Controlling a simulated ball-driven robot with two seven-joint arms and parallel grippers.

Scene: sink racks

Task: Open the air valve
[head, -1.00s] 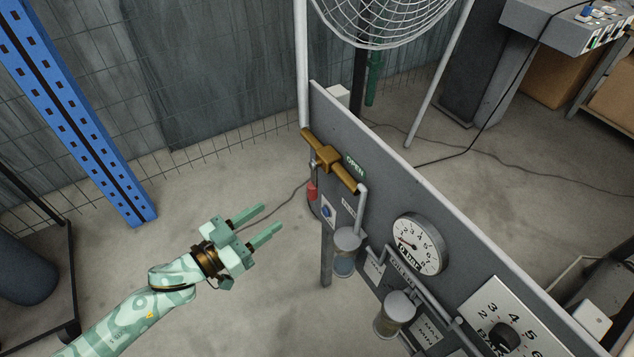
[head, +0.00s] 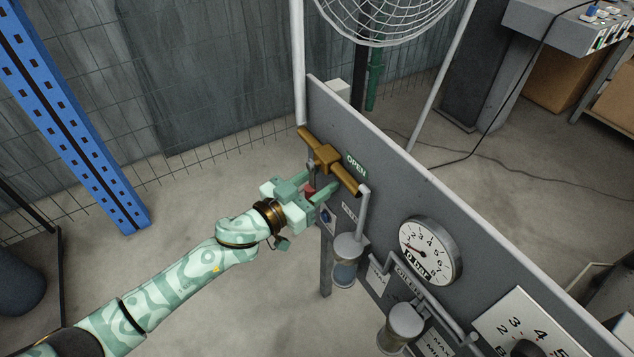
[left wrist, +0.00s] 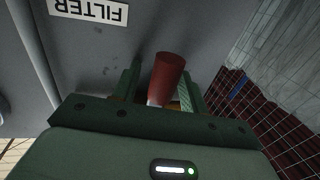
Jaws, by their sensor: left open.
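The air valve is a brass fitting (head: 327,157) at the left end of the grey panel, beside a green OPEN label (head: 356,166). Its red handle (head: 309,189) points down below the brass and is partly hidden by my gripper. My left gripper (head: 319,186) is open at the handle. In the left wrist view the red handle (left wrist: 168,76) stands between the two open fingers (left wrist: 163,88); whether either finger touches it I cannot tell. My right gripper is not in view.
The grey panel (head: 385,150) carries a round gauge (head: 430,250) marked 0 bar, filter bowls (head: 346,262) and pipes below the valve. A FILTER label (left wrist: 88,10) shows in the left wrist view. A blue rack post (head: 75,110) stands left. The floor between is clear.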

